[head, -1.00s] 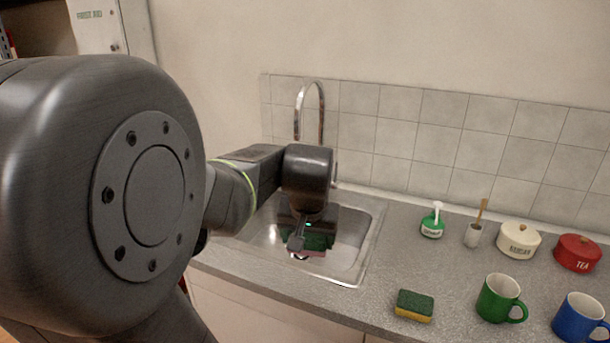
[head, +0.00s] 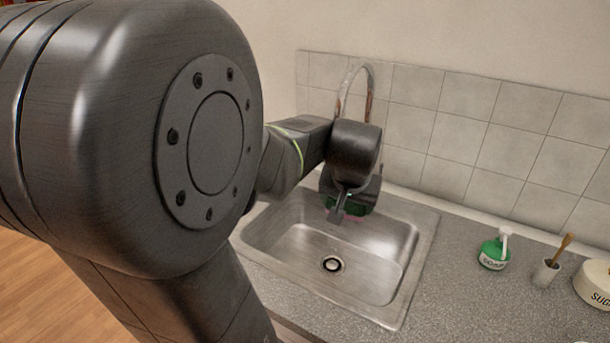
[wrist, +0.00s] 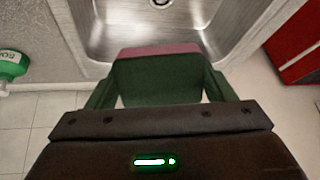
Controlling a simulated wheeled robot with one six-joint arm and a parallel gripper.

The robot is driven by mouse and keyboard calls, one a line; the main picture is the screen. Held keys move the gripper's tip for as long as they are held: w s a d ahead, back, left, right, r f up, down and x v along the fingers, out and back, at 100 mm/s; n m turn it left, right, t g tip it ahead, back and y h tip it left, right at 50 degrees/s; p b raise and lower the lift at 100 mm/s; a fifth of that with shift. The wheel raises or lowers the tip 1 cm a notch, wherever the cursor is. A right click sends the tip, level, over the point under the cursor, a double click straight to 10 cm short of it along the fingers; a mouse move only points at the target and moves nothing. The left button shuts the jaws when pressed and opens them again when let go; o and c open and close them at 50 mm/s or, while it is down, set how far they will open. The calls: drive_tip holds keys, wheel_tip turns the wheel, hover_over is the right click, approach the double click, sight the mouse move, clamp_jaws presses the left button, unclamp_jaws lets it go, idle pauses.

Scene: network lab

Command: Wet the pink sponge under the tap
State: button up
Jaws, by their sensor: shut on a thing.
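My gripper (head: 350,206) is over the back part of the sink (head: 290,245), by the tap (head: 357,80). It is shut on the pink sponge, which has a dark green top and a pink edge in the wrist view (wrist: 158,80).
A green soap bottle (head: 495,251), a pot with a wooden-handled brush (head: 545,272) and a cream sugar jar (head: 596,284) stand on the grey counter (head: 465,300) to the right. A tiled wall (head: 470,110) rises behind the sink. The counter just right of the sink is clear.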

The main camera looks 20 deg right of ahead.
drive_tip(key=w+d+f, duration=0.2)
drive_tip(key=w+d, duration=0.3)
drive_tip(key=w, duration=0.6)
drive_tip(key=shift+f, duration=0.2)
drive_tip(key=shift+s, duration=0.15)
idle(0.5)
drive_tip(key=shift+s+a+b, duration=0.25)
drive_tip(key=shift+s+a, duration=0.3)
drive_tip(key=shift+s, duration=0.65)
drive_tip(key=shift+s+a+b, duration=0.3)
drive_tip(key=shift+s+a, duration=0.25)
drive_tip(key=shift+s, duration=0.65)
drive_tip(key=shift+s+a+b, duration=0.25)
drive_tip(key=shift+s+a, duration=0.3)
drive_tip(key=shift+s, duration=0.65)
